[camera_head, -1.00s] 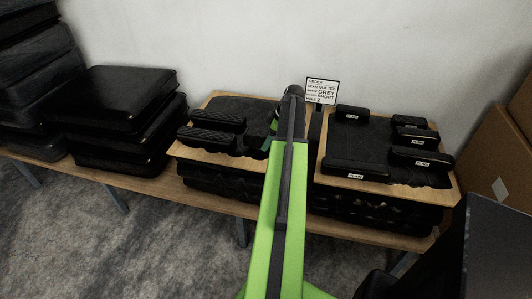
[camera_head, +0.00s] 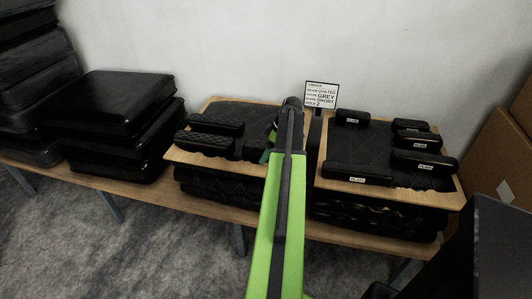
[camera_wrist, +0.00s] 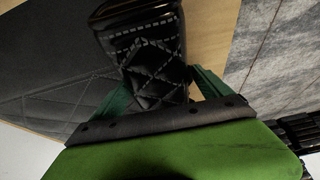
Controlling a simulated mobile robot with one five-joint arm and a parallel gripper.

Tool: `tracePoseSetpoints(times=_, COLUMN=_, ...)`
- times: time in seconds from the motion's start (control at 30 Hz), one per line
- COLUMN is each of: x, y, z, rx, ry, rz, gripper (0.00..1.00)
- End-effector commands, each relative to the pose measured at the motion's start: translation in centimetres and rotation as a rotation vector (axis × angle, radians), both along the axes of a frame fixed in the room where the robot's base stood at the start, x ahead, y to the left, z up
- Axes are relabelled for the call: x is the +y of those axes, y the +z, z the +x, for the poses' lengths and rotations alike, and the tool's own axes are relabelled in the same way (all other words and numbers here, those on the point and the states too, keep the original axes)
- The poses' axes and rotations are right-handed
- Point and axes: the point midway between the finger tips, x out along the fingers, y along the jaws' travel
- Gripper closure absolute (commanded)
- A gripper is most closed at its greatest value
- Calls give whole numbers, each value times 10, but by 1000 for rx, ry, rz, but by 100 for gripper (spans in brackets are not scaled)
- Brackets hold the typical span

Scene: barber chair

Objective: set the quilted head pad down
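In the wrist view a black quilted head pad (camera_wrist: 153,62) with light stitching sits between the green fingers of my gripper (camera_wrist: 160,92). The fingers lie against its two sides, so the gripper looks shut on it. A wooden board and a dark quilted surface (camera_wrist: 55,98) show beyond the pad; I cannot tell if the pad touches them. In the head view my arm hides the held pad and most of the gripper. Two other black quilted pads (camera_head: 216,124) lie on the left board (camera_head: 190,158).
The right board (camera_head: 440,201) holds several black pads with white labels (camera_head: 420,163). An order card (camera_head: 321,96) reading quilted, grey, short stands behind, between the boards. Black cushions (camera_head: 120,100) are stacked at left, cardboard boxes (camera_head: 497,150) at right. The wall closes the back.

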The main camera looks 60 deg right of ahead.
Motion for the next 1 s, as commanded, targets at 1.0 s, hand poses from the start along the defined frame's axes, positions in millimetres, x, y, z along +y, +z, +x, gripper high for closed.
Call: tracePoseSetpoints(times=1.0, x=-13, y=114, z=-41, rx=0, ry=0, rz=0, gripper=11)
